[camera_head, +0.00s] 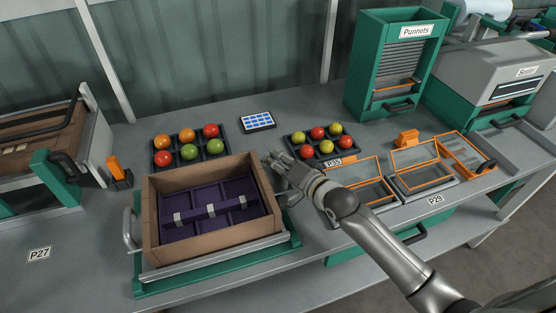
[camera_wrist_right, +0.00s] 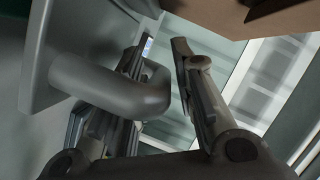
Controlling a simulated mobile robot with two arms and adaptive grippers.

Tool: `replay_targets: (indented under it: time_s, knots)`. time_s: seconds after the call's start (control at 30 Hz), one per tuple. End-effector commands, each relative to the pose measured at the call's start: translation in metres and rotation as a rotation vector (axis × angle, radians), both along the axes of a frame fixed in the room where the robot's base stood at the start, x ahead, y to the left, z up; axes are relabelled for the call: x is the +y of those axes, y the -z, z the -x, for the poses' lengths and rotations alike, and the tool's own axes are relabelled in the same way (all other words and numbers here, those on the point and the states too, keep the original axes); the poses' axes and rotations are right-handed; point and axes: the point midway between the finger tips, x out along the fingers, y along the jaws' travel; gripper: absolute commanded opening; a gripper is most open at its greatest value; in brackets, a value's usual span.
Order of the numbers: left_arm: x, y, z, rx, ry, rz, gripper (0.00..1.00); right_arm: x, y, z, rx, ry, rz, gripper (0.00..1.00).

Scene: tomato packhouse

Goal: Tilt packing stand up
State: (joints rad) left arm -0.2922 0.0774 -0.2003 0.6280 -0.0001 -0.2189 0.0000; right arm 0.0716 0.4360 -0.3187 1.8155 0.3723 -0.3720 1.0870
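The packing stand (camera_head: 140,281) has a green base and a grey platform, and sits low and nearly flat on the bench. It carries a brown box (camera_head: 205,252) with a dark purple divided insert (camera_head: 232,220). A grey loop handle (camera_head: 129,230) shows on its left side. My right gripper (camera_head: 275,162) is at the box's right side. In the right wrist view its fingers (camera_wrist_right: 160,60) are apart, with a grey curved handle (camera_wrist_right: 110,82) close by and partly hiding the left finger. I cannot tell whether they touch. My left gripper is not in view.
Two dark trays of tomatoes (camera_head: 188,147) (camera_head: 318,143) and a tablet (camera_head: 257,121) lie behind the box. Orange-framed punnets (camera_head: 420,175) lie right, below the green Punnets dispenser (camera_head: 392,70). An orange lever (camera_head: 117,169) stands left. Bench at front left is clear.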

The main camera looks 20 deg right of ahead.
Motion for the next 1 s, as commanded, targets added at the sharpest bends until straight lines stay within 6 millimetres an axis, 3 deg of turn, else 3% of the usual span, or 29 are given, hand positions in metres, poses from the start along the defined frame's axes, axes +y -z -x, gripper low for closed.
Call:
replay_targets:
  time_s: [0.17,0.37,0.7,1.0]
  knots:
    - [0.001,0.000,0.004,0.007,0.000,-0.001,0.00,0.000,0.000,0.000,0.000,0.000,0.000,0.25]
    - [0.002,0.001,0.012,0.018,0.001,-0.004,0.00,0.000,0.000,0.000,0.000,0.000,-0.001,0.00]
    - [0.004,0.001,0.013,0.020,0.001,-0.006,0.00,0.000,-0.003,0.002,-0.018,0.000,-0.003,0.00]
    - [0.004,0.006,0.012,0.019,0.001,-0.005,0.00,0.000,-0.045,0.018,-0.238,0.001,-0.012,0.00]
